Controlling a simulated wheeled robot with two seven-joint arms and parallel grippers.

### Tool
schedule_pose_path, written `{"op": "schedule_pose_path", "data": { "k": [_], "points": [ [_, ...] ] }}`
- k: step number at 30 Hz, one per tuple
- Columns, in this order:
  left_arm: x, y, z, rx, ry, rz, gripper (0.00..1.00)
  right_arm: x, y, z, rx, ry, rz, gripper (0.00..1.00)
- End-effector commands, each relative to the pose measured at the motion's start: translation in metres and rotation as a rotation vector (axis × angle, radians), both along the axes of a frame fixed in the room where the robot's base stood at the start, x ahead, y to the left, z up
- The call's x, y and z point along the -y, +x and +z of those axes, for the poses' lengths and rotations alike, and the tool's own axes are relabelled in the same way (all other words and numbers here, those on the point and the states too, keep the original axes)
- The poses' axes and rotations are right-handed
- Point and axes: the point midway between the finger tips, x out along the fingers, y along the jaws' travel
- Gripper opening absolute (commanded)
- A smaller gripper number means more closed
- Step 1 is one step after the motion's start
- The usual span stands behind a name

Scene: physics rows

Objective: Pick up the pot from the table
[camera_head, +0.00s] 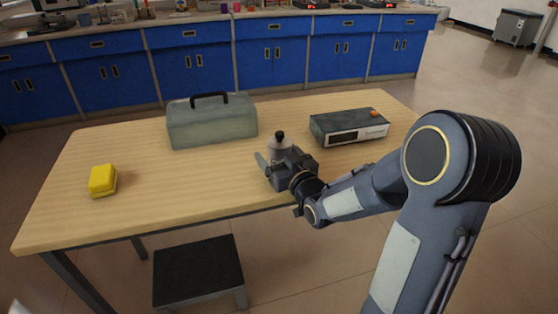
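The pot (281,144) is a small grey metal vessel with a black knob on top. It stands upright on the wooden table (200,185), right of the table's middle. My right gripper (274,157) is low over the table at the near side of the pot, and its body hides the pot's lower part. One pale finger shows to the left of the pot. The other finger is hidden, so I cannot tell whether the gripper touches the pot or how far it is open. My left gripper is not in view.
A grey-green toolbox (212,122) with a black handle stands left of the pot. A dark boxy device (348,128) with an orange knob stands to its right. A yellow block (103,180) lies at the left. A black-topped stool (198,268) is in front; the table's front middle is clear.

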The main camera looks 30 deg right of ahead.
Motion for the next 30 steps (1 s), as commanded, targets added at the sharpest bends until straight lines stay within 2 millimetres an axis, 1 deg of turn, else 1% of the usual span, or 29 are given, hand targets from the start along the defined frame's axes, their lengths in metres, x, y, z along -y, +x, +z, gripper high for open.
{"op": "schedule_pose_path", "data": {
  "k": [1, 3, 9, 10, 21, 23, 30],
  "points": [
    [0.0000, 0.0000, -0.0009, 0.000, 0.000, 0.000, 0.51, -0.0003, 0.0052, -0.0005, 0.000, 0.000, 0.001, 0.76],
    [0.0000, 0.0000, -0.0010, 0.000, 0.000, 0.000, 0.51, -0.0003, 0.0087, -0.0002, 0.000, 0.000, 0.001, 0.76],
    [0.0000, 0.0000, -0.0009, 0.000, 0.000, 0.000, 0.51, 0.0001, 0.0094, 0.0003, 0.001, 0.001, 0.000, 0.76],
    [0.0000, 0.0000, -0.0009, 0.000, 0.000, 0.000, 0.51, 0.0001, 0.0094, 0.0003, 0.001, 0.001, 0.000, 0.75],
    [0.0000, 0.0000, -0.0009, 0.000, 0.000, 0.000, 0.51, 0.0002, 0.0090, 0.0001, 0.000, 0.001, 0.000, 0.27],
    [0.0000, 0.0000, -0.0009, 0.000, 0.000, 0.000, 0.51, 0.0002, 0.0090, 0.0001, 0.000, 0.000, 0.000, 0.19],
    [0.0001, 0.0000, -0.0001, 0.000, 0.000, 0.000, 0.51, 0.0003, 0.0092, 0.0020, 0.003, 0.000, 0.000, 0.19]
  ]
}}
